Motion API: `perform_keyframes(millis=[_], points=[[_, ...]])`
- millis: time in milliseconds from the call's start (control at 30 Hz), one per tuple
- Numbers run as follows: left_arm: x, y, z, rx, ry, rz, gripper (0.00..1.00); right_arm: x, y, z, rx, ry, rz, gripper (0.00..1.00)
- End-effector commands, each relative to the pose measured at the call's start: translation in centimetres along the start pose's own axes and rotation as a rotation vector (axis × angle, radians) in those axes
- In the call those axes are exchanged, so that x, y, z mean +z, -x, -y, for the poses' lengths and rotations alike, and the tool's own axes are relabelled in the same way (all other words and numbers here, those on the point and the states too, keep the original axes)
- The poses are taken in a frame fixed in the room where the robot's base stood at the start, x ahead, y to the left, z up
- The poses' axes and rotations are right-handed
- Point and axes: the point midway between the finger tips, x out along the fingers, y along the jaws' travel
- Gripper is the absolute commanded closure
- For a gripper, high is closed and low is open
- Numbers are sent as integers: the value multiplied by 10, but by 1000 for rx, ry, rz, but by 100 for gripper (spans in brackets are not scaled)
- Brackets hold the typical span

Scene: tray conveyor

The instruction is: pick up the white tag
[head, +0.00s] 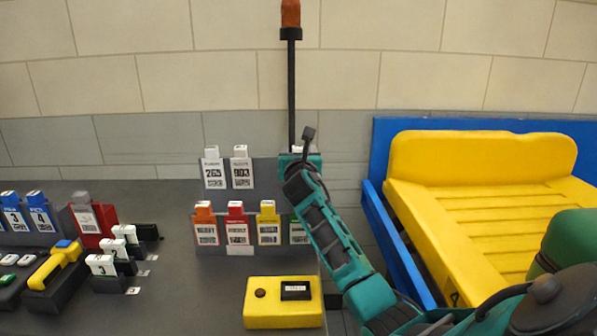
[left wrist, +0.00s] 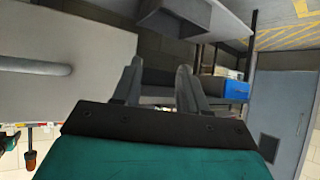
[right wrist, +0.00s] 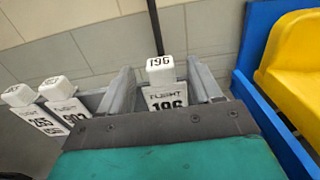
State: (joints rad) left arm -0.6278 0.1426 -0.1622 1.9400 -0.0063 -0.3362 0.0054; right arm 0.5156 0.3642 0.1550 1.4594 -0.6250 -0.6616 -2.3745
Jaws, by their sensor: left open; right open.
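Several white tags stand in the upper row of the grey rack (head: 262,178). Tag 265 (head: 213,172) and tag 903 (head: 241,170) are plain in the head view, and both show at the left of the right wrist view. A third white tag, numbered 196 (right wrist: 163,92), stands upright between the spread fingers of my right gripper (right wrist: 163,78). The right gripper (head: 299,163) is open at the rack's right end and mostly hides that tag in the head view. My left gripper (left wrist: 158,72) is open and empty, away from the rack, and outside the head view.
A yellow button box (head: 284,303) sits in front. A dark pole (head: 291,95) rises behind the rack. A blue-framed yellow tray (head: 480,155) is at right. Blue tags and a yellow-handled tool (head: 55,265) are at left.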

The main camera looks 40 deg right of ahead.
Motion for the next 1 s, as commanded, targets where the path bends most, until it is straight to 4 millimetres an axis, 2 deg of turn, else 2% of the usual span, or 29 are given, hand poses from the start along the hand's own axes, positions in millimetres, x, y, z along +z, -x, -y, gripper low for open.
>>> perform_keyframes(millis=[167, 433, 1000], points=[[2, -1, 0, 0, 0, 1, 57, 1, -14, 0, 0, 0, 1, 36], [2, -1, 0, 0, 0, 0, 57, 1, -15, 0, 1, 0, 2, 37], [1, -2, 0, 0, -1, -2, 57, 1, -15, 0, 0, 0, 1, 92]])
